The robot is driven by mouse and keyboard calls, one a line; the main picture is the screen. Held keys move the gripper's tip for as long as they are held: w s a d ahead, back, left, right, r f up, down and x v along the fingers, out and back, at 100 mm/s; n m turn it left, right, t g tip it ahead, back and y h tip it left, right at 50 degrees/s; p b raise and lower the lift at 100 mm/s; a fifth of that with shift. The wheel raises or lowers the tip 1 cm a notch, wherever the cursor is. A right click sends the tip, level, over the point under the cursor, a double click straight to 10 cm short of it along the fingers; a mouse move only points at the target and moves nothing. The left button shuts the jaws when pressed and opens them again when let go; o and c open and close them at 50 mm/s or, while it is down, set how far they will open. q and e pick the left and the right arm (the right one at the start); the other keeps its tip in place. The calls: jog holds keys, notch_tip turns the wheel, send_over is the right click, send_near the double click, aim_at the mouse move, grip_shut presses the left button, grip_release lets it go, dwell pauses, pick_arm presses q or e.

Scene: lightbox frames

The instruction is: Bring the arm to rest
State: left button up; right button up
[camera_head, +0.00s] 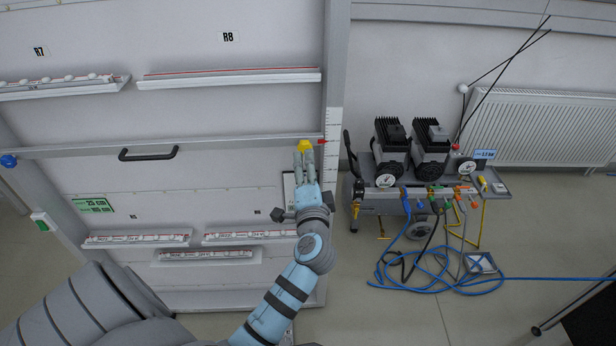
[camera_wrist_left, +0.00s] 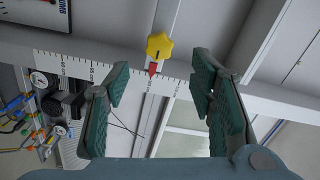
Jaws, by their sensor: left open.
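My left gripper (camera_head: 305,166) reaches up in the middle of the head view, in front of the right edge of a large grey panel. Its fingertips are near a yellow star-shaped knob (camera_head: 304,145). In the left wrist view the left gripper (camera_wrist_left: 165,95) has its two green-padded fingers spread wide, with nothing held between them. The yellow knob (camera_wrist_left: 159,47) shows beyond and between the fingertips, apart from both pads, beside a red pointer (camera_wrist_left: 153,70) on a white scale (camera_wrist_left: 110,75). My right gripper is not in either view.
The grey panel (camera_head: 230,180) has shelf rails and a black handle (camera_head: 148,154). To its right stands a compressor unit (camera_head: 412,150) with tangled blue hoses (camera_head: 430,275) on the floor. A radiator (camera_head: 550,127) is on the wall behind. Floor at the lower right is mostly clear.

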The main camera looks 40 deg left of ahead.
pick_arm(q)
jog(key=v, duration=0.4)
dwell(0.3)
jog(key=w+d+f+g+h, duration=0.1)
jog(key=d+f+h, duration=0.3)
jog(key=f, duration=0.6)
jog(key=w+d+f+g+h, duration=0.1)
jog(key=d+f+h, duration=0.25)
jog(key=f, duration=0.65)
jog(key=s+d+f+n+g+h, duration=0.1)
jog(key=s+d+f+g, duration=0.1)
jog(key=s+f, duration=0.45)
jog(key=s+d+f+n+g+h, duration=0.15)
jog(key=s+f, duration=0.25)
jog(key=f, duration=0.6)
jog(key=s+a+f+n+g, duration=0.1)
jog(key=s+f, duration=0.4)
jog(key=s, duration=0.5)
jog(key=s+a+f+n+g, duration=0.2)
jog(key=s+f+g, duration=0.1)
jog(key=s, duration=0.8)
jog(key=s+a+f+n+g+h, duration=0.1)
jog(key=s+f+g, duration=0.2)
jog(key=s+f, duration=0.3)
jog(key=s, duration=0.5)
jog(key=shift+a+f, duration=0.25)
jog(key=shift+f, duration=0.05)
